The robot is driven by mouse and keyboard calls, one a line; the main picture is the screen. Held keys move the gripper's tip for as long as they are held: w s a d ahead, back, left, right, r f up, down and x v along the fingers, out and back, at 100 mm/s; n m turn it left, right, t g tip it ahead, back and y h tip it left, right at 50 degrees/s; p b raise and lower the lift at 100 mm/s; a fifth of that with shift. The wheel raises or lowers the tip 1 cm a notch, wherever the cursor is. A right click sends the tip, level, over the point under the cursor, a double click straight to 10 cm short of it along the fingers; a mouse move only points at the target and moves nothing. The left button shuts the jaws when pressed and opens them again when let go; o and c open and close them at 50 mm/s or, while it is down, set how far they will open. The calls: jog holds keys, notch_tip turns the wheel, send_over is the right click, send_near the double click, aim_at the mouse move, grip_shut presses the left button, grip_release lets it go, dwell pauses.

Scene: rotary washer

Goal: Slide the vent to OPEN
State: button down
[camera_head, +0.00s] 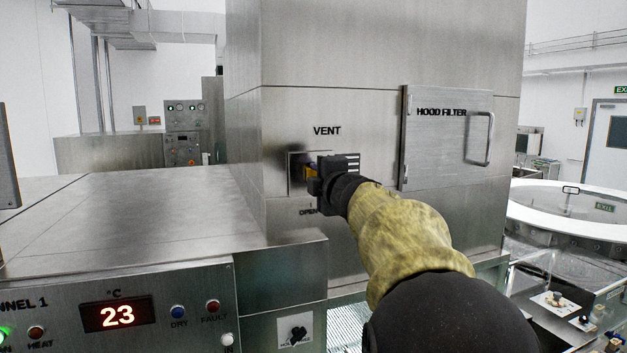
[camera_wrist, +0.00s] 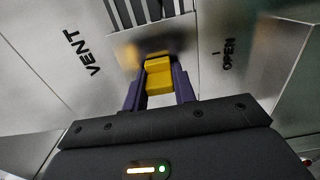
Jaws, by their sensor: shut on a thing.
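The vent (camera_head: 295,160) is a small metal panel on the steel hood, under the word VENT. Dark slats show at its right side (camera_head: 353,161); they also show at the top of the wrist view (camera_wrist: 140,12). The word OPEN (camera_wrist: 229,53) is printed below the vent, partly hidden by my gripper in the head view. My gripper (camera_head: 312,172) is at the vent's left part. In the wrist view, its purple fingers (camera_wrist: 159,88) are shut on the yellow vent knob (camera_wrist: 158,75), one on each side. My gripper hides much of the vent in the head view.
A HOOD FILTER door (camera_head: 447,140) with a bar handle is right of the vent. A steel housing top (camera_head: 140,215) lies at left, above a control panel (camera_head: 115,310) reading 23. A round white-rimmed machine (camera_head: 570,210) stands at right.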

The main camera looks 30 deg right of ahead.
jog(key=shift+w+a+f, duration=0.1)
jog(key=shift+a+f, duration=0.05)
jog(key=c, duration=1.1)
grip_release()
jog(key=shift+a, duration=0.2)
jog(key=shift+d, duration=0.1)
jog(key=shift+d, duration=0.1)
jog(key=s+b, duration=0.1)
jog(key=s, duration=0.4)
jog(key=s+a+b, duration=0.1)
jog(key=s+b, duration=0.1)
jog(key=s, duration=0.3)
jog(key=s+b, duration=0.2)
jog(key=s, duration=0.3)
jog(key=shift+s+a, duration=0.3)
jog(key=shift+a, duration=0.1)
jog(key=s+b, duration=0.1)
jog(key=b, duration=0.2)
jog(key=shift+s+a, duration=0.2)
